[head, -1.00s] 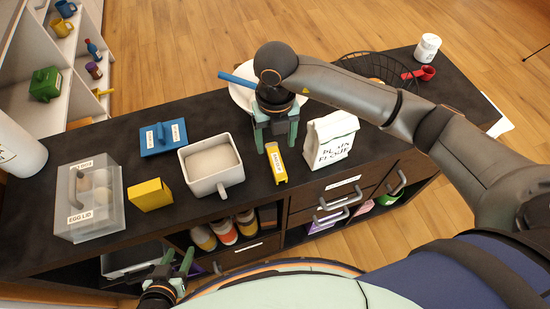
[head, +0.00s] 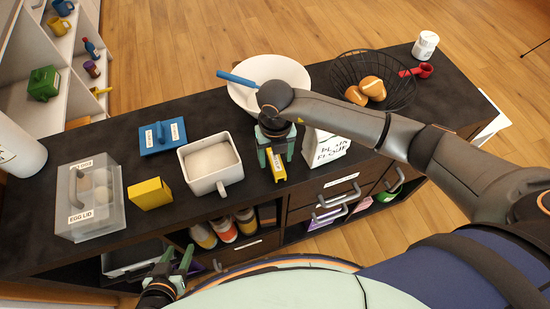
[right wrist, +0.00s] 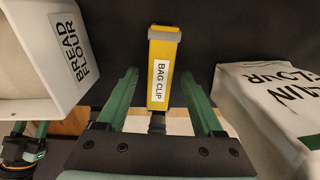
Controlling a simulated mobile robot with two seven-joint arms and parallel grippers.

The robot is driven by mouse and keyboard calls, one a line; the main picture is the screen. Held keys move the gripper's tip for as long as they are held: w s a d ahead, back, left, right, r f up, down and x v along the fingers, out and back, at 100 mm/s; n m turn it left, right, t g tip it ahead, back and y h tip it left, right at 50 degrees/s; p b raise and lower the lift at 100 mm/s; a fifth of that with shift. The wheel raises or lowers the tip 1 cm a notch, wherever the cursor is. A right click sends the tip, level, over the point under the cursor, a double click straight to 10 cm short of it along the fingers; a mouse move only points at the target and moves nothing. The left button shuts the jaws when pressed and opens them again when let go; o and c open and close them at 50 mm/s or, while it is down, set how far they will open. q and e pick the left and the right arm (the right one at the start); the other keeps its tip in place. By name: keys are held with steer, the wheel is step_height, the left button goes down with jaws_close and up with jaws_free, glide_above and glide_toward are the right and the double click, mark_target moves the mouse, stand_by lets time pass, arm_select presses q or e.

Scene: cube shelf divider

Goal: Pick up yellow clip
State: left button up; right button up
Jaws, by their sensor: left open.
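The yellow clip (head: 278,167) lies on the dark counter between the white bread flour container (head: 211,165) and the plain flour bag (head: 325,148). In the right wrist view the clip (right wrist: 160,62) carries a "BAG CLIP" label and has a grey end. My right gripper (head: 275,160) is over the clip. In the right wrist view its green fingers (right wrist: 159,78) are open, one on each side of the clip, with gaps showing. My left gripper (head: 178,258) is open and empty in front of the counter, low at the left.
A yellow box (head: 150,194), a blue lidded item (head: 162,137) and a clear egg box (head: 95,205) stand on the left. Behind my right gripper are a white bowl (head: 295,72) with a blue handle and a wire basket (head: 400,90) holding brown food.

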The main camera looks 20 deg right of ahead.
jaws_close()
stand_by(0.3)
steer(key=shift+r, duration=0.1)
